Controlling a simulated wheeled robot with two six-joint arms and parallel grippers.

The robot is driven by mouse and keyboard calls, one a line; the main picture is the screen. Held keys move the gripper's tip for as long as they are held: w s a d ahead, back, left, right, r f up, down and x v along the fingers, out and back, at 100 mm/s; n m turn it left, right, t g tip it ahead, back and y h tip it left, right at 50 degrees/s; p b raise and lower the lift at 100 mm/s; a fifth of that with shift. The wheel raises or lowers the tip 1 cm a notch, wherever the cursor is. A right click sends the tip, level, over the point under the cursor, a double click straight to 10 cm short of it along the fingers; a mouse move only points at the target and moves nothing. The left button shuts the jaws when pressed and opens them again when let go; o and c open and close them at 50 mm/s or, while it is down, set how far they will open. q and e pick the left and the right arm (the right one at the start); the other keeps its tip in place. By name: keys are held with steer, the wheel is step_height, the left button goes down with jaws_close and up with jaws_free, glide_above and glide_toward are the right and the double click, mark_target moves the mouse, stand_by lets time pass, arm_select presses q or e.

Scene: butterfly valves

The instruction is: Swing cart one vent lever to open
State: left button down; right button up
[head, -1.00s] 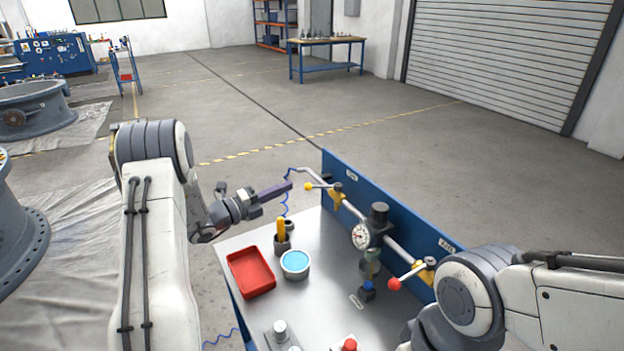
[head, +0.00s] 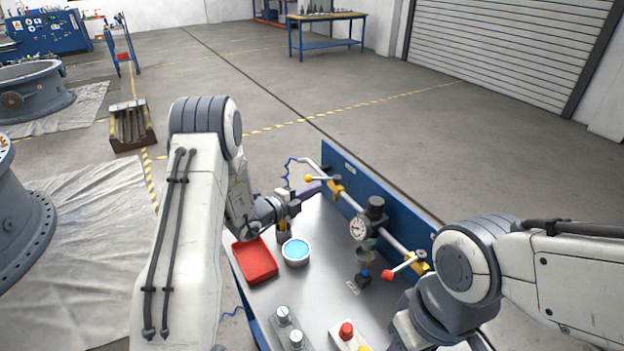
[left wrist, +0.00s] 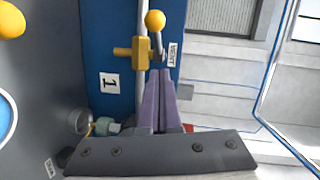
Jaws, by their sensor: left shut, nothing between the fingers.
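The vent lever (head: 319,178), with a yellow ball knob, sits on a yellow valve body (head: 335,187) at the far end of the cart's pipe. In the left wrist view the yellow ball knob (left wrist: 155,19) stands beyond my fingertips, next to a VENT label (left wrist: 173,55) and a "1" label (left wrist: 110,83) on the blue panel. My left gripper (head: 318,187) has purple fingers closed together and empty, also seen in the left wrist view (left wrist: 161,72), close to the valve. I cannot tell whether they touch it. My right gripper is out of view.
The pipe also carries a gauge (head: 358,228) and a red-knobbed lever (head: 388,274). On the cart top are a red tray (head: 255,262), a blue-filled round cup (head: 296,251) and a red button (head: 346,330). The blue panel (head: 400,212) borders the far side.

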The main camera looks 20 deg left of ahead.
mark_target(322, 179)
arm_select(q)
steer(key=shift+w+a+f+p, duration=0.15)
steer(key=shift+w+a+p, duration=0.05)
steer(key=shift+w, duration=0.4)
steer(key=shift+w+a+f+p, duration=0.15)
steer(key=shift+w+a, duration=0.1)
steer(key=shift+w, duration=0.3)
steer(key=shift+w+a+f+p, duration=0.1)
steer(key=shift+w+a+p, duration=0.1)
steer(key=shift+w, duration=0.4)
